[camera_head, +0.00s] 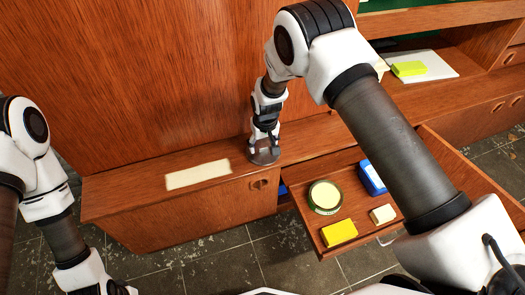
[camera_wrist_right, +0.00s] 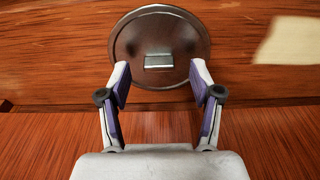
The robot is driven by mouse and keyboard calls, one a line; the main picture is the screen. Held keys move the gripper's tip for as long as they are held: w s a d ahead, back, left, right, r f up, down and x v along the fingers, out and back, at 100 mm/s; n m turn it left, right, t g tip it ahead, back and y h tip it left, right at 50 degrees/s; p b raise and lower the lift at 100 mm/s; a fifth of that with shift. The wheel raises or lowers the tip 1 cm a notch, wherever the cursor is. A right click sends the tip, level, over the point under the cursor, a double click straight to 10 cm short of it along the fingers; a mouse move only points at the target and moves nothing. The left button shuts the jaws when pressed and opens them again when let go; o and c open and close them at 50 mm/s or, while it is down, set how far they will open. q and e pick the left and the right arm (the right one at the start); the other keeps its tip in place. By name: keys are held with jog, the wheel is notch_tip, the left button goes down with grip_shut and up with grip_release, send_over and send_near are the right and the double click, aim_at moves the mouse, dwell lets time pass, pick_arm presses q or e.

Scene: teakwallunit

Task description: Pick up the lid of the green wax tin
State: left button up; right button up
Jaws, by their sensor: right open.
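The lid (camera_head: 264,156) is a dark round disc lying flat on the wooden ledge. In the right wrist view the lid (camera_wrist_right: 160,22) has a small grey raised grip at its middle. My left gripper (camera_head: 118,288) is barely visible at the bottom edge, mostly cut off.
A cream sheet (camera_head: 198,174) lies on the ledge left of the lid. The open drawer (camera_head: 366,224) also holds a yellow block (camera_head: 339,233), a cream block (camera_head: 383,214) and a blue box (camera_head: 371,178). A tall wooden panel (camera_head: 150,80) rises behind the ledge.

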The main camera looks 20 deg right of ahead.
jog(key=shift+f, duration=0.55)
jog(key=c, duration=0.9)
jog(key=shift+c, duration=0.2)
jog(key=shift+r, duration=0.15)
